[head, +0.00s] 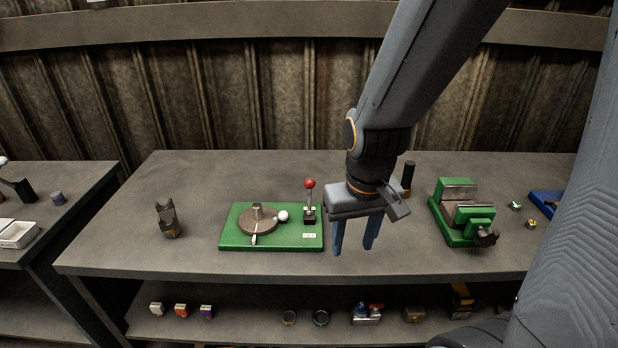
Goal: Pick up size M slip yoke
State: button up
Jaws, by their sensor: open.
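A forked dark metal piece (167,220), which looks like a slip yoke, stands upright on the left part of the workbench (120,243). It has two prongs at the top and a brownish lower part. No size mark can be read on it. My gripper (353,246) points down above the bench, right of the green plate fixture. Its two blue-grey fingers are apart with nothing between them. It is well to the right of the forked piece.
A green fixture (235,239) with a red-knobbed lever stands between the forked piece and my gripper. A green vise (457,208) is at the right. A dark upright cylinder (408,177) stands behind my gripper. A lower shelf (250,318) holds several small parts.

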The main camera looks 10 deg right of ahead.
aim_at(169, 223)
jog(key=k, duration=1)
jog(key=u, duration=1.9)
jog(key=i, duration=1.35)
jog(key=z, duration=2)
jog(key=i, duration=0.5)
jog(key=u, duration=0.05)
